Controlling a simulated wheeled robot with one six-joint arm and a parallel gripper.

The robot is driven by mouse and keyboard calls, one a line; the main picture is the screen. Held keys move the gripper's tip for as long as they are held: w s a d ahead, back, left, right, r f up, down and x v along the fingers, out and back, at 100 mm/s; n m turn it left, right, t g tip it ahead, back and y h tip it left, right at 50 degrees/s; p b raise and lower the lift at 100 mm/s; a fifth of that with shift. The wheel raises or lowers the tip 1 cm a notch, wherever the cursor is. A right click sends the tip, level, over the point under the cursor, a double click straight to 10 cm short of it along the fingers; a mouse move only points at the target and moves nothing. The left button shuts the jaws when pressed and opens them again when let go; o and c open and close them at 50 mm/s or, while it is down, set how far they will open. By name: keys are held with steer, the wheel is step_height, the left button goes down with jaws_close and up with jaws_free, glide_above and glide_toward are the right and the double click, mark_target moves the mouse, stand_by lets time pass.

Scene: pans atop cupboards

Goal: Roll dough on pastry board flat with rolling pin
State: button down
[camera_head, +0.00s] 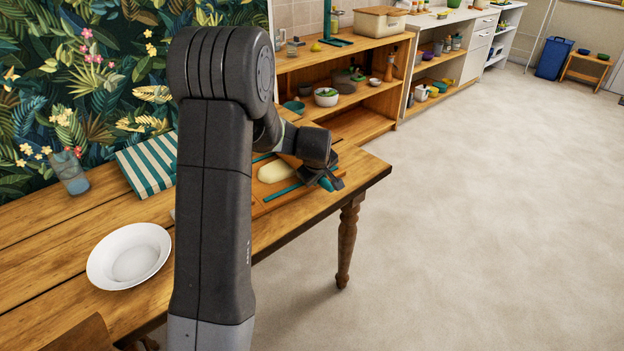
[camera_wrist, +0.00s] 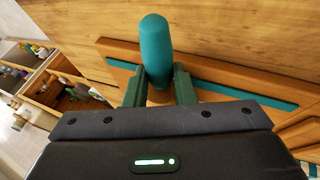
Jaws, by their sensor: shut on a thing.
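The rolling pin's teal handle (camera_wrist: 155,45) stands up between the two green fingers of my gripper (camera_wrist: 158,88) in the wrist view. My gripper is shut on it. In the head view my gripper (camera_head: 326,180) is over the right end of the pastry board (camera_head: 268,207), with a bit of teal showing beside it. The pale, flat-looking oval dough (camera_head: 274,173) lies on the board, between teal strips, left of my gripper. Most of the rolling pin is hidden by my gripper and arm, so I cannot tell whether it touches the dough.
The board lies near the right end of the wooden table (camera_head: 60,280). A white plate (camera_head: 130,256), a striped teal cloth (camera_head: 148,164) and a glass (camera_head: 70,172) are to the left. Open shelves (camera_head: 350,95) with dishes stand behind. The floor at right is clear.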

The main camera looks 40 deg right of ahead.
steer(key=shift+s+d+f, duration=0.1)
steer(key=shift+d, duration=4.15)
steer(key=shift+a, duration=0.1)
steer(key=shift+a+b, duration=2.45)
steer(key=shift+a, duration=5)
steer(key=shift+w+a+b, duration=0.2)
steer(key=shift+a+b, duration=0.75)
steer(key=shift+a, duration=0.85)
steer(key=shift+a+b, duration=0.95)
steer(key=shift+a, duration=1.05)
steer(key=shift+d, duration=0.1)
